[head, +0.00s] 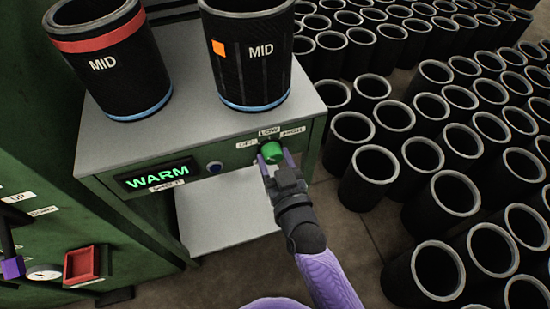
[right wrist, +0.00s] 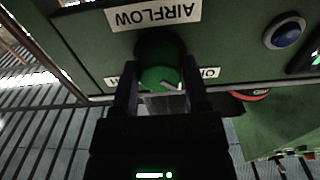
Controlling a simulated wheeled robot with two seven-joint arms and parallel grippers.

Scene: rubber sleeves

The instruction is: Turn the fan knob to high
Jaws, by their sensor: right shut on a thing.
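The green fan knob (head: 271,152) sits on the front panel of the green machine, below small labels reading OFF, LOW (head: 269,132) and HIGH (head: 292,131). My right gripper (head: 271,159) is shut on the knob, reaching up from below. In the right wrist view the knob (right wrist: 160,77) is between the two fingers (right wrist: 159,88), with a white pointer mark at its lower right. The upside-down label AIRFLOW (right wrist: 153,14) is above it there. Which label the pointer faces is not clear. My left gripper is not in view.
A lit WARM display (head: 157,177) and a blue button (head: 214,167) are left of the knob. Two black MID sleeves (head: 103,62) (head: 248,55) stand on the grey top. Many black sleeves (head: 375,165) crowd the floor at right.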

